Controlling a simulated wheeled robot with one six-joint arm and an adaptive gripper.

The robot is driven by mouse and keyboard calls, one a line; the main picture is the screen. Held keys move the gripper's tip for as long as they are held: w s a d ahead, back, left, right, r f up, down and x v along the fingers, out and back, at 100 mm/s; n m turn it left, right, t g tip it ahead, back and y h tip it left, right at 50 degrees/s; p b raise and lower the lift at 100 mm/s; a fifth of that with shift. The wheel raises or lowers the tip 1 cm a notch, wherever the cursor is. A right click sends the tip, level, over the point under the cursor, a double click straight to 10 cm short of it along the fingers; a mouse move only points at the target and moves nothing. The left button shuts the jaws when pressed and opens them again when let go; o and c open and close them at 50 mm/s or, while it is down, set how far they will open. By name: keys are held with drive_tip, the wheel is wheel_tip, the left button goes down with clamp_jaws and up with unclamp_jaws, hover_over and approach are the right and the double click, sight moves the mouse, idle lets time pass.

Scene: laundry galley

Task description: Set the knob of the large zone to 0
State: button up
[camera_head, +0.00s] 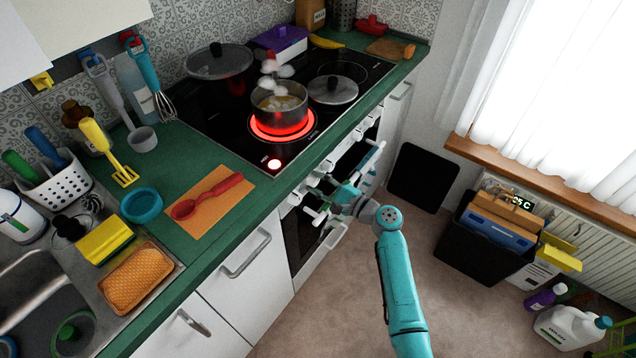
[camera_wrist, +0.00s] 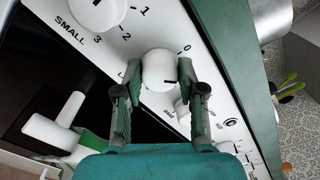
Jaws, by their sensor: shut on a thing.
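In the wrist view, my gripper (camera_wrist: 160,75) has its two fingers on either side of a white round knob (camera_wrist: 158,64) and is shut on it. A "0" is printed above and right of this knob. The knob's short dark mark lies low on its face, not toward the 0. A label starting with "L" is mostly hidden behind the left finger. Another white knob (camera_wrist: 98,12), labelled "SMALL", sits up and left. In the head view, my gripper (camera_head: 338,198) is at the stove front, and the front cooking zone (camera_head: 283,125) glows red under a steaming pot (camera_head: 280,103).
White oven handles (camera_head: 372,152) stick out near my gripper. A black bin (camera_head: 470,255) and bottles stand right on the floor. The carpet between is clear.

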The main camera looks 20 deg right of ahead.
drive_tip(key=n, duration=0.4)
drive_tip(key=shift+n, duration=0.3)
drive_tip(key=n, duration=0.4)
drive_tip(key=shift+f, duration=0.1)
drive_tip(key=shift+n, duration=0.3)
drive_tip(key=o, duration=1.1)
drive_tip(key=shift+s, duration=0.1)
drive_tip(key=v, duration=1.2)
